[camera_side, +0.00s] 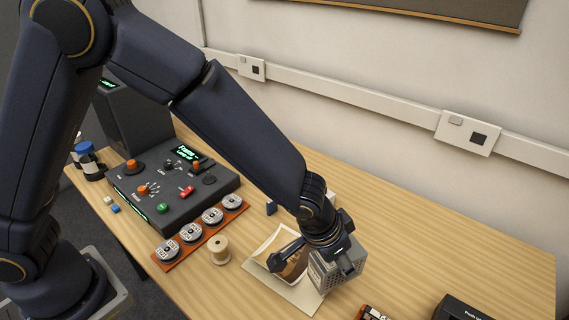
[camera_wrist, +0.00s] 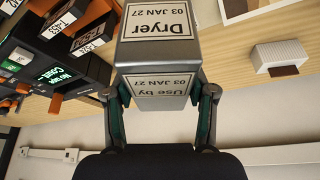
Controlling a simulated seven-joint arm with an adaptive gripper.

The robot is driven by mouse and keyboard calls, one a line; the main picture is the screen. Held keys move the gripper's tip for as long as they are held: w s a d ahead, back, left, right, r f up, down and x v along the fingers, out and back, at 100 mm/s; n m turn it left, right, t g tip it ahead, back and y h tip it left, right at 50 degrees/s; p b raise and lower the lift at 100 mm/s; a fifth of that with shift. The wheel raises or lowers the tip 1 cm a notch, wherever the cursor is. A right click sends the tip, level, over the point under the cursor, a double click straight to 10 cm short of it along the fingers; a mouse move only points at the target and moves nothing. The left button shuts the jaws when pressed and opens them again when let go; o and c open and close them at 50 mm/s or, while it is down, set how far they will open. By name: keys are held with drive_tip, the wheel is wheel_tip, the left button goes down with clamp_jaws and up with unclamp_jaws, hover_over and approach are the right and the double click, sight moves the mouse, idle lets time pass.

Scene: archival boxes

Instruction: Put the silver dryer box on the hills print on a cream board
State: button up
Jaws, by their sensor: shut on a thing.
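The silver dryer box (camera_side: 340,268) is a grey metal box with a slotted side. In the wrist view the box (camera_wrist: 158,55) carries white labels reading "Dryer" and "Use by". My gripper (camera_wrist: 160,100) is shut on it, with one finger on each side. In the side view my gripper (camera_side: 320,243) points down near the table's front, holding the box over or beside the right part of the cream board (camera_side: 292,292). The hills print (camera_side: 270,243) is a brown and pale picture on that board, partly hidden by my gripper. The gap between box and board cannot be told.
A dark control panel (camera_side: 150,200) stands left, with an orange-red rack (camera_side: 185,248) of round tins before it. A wooden spool (camera_side: 220,250) stands left of the board. Dark boxes (camera_side: 462,308) stand front right. The right of the table is clear.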

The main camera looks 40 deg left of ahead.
drive_tip(key=a+f, duration=0.1)
drive_tip(key=a, duration=0.5)
hover_over(295, 265)
wheel_tip(295, 265, down, 4)
drive_tip(key=shift+n, duration=0.3)
drive_tip(key=shift+w+f, duration=0.1)
drive_tip(key=shift+f, duration=2.1)
drive_tip(key=shift+f, duration=0.15)
drive_tip(key=o, duration=1.4)
